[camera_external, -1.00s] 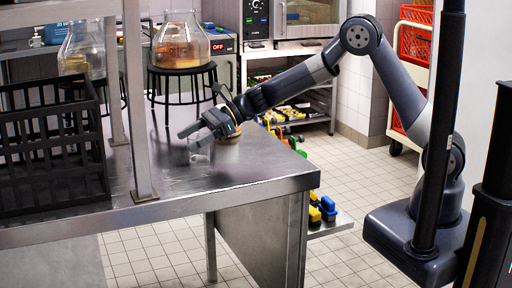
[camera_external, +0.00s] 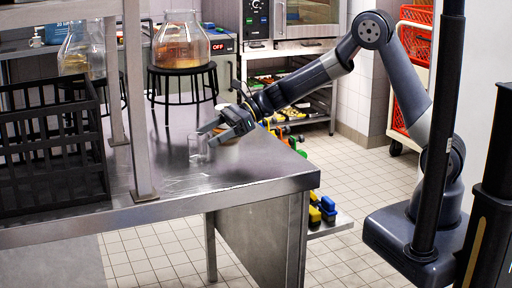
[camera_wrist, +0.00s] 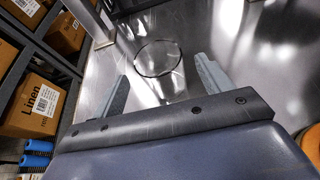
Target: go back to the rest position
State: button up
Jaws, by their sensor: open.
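A clear drinking glass (camera_external: 197,148) stands upright on the steel table (camera_external: 250,178). In the wrist view its round rim (camera_wrist: 137,64) shows just beyond and between the fingertips. My gripper (camera_external: 206,137) is open and empty, to the right of the glass and slightly above it. In the wrist view my gripper (camera_wrist: 162,70) has its two grey fingers spread apart, with nothing between them.
An orange-and-white container (camera_external: 229,130) stands just behind my gripper, partly hidden. A black crate (camera_external: 50,190) and a steel shelf post (camera_external: 138,100) are at left. Glass flasks (camera_external: 181,45) stand on black stands behind. Cartons (camera_wrist: 35,105) show in the wrist view.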

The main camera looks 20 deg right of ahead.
aim_at(187, 146)
jog(key=x, duration=0.5)
jog(key=shift+a+f, duration=0.1)
jog(key=shift+a, duration=0.45)
notch_tip(187, 146, up, 10)
jog(key=p, duration=0.2)
jog(key=w+d, duration=0.2)
jog(key=d, duration=1.4)
notch_tip(187, 146, down, 10)
jog(key=shift+f+b, duration=0.1)
jog(key=shift+b, duration=0.4)
jog(key=shift+s+b+v, duration=0.15)
jog(key=shift+b+v, duration=0.05)
jog(key=shift+v, duration=1.5)
jog(key=shift+s+b+v, duration=0.15)
jog(key=shift+b+v, duration=0.05)
jog(key=shift+v, duration=1.5)
jog(key=shift+f, duration=0.2)
